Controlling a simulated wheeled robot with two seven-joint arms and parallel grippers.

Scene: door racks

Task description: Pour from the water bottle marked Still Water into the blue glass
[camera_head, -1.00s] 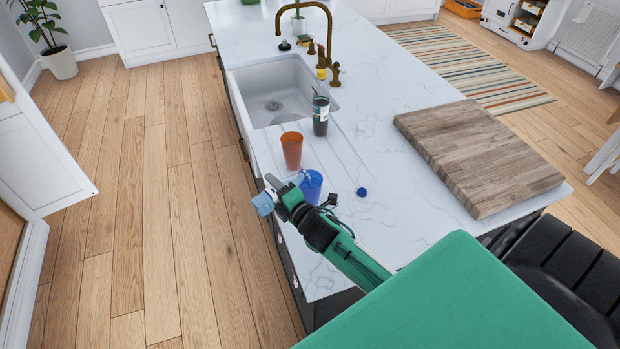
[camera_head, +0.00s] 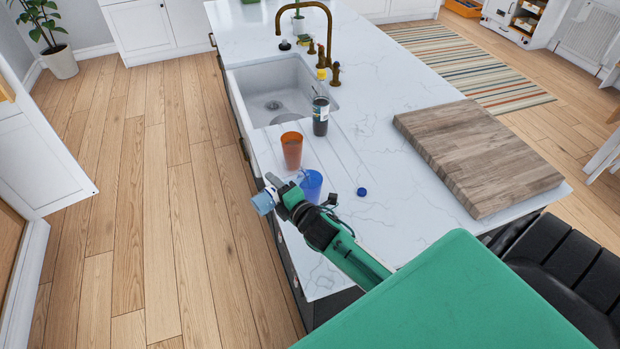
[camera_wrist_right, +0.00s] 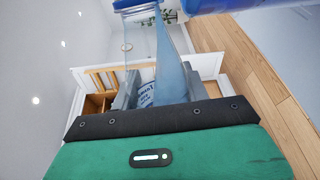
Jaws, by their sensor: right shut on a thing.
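My right gripper (camera_head: 279,191) is shut on a clear, pale-blue water bottle (camera_head: 262,202), which is tipped over at the left edge of the counter. The bottle's base points to the left, and its neck end points toward the blue glass (camera_head: 312,187). The glass stands on the counter just right of the gripper, partly hidden by it. In the right wrist view the bottle (camera_wrist_right: 172,72) is between the fingers with part of a printed label showing; its words are unclear. Blue edges of the glass (camera_wrist_right: 240,4) show at the top. I cannot tell whether water is flowing. My left gripper is not in view.
An orange cup (camera_head: 292,150) stands just behind the blue glass. A dark bottle (camera_head: 320,115) stands beside the sink (camera_head: 275,95). A small blue cap (camera_head: 362,191) lies right of the glass. A wooden board (camera_head: 478,155) covers the counter's right part.

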